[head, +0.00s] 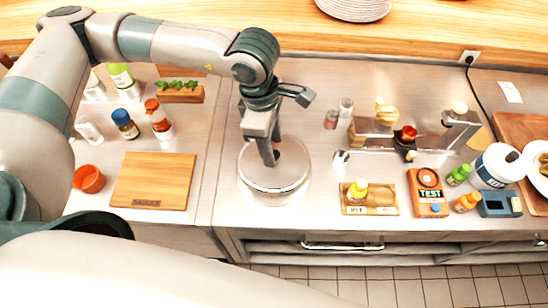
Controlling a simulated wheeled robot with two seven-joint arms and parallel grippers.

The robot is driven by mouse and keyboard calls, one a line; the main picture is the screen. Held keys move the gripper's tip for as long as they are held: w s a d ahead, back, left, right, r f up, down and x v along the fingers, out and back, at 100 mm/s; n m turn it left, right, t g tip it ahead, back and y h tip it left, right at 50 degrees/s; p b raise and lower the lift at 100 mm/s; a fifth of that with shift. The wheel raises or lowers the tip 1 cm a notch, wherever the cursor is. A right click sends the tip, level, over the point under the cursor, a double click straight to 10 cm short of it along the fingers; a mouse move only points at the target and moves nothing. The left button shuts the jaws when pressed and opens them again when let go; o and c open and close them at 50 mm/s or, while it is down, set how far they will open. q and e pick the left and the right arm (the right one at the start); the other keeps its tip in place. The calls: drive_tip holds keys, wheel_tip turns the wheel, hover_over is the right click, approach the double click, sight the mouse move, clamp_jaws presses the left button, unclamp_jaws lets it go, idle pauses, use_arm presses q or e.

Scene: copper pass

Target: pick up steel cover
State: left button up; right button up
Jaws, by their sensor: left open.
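The steel cover (290,181) is a round, shiny silver lid on the steel counter, left of the middle of the head view. My left gripper (271,158) points down over it, with its fingers at the cover's top. The jaws are open. The gripper hides the middle of the cover's top, so I cannot tell whether the fingers touch it or stand around a knob. My right gripper is not in view.
A wooden board (153,181), an orange cup (89,178) and several bottles stand to the left. A wooden tray (382,207), an orange tester (428,192) and a raised steel rack (456,131) stand to the right. The counter's front edge is close to the cover.

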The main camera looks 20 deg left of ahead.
use_arm(q)
drive_tip(key=shift+d+f, duration=0.15)
drive_tip(key=shift+f, duration=0.9)
clamp_jaws()
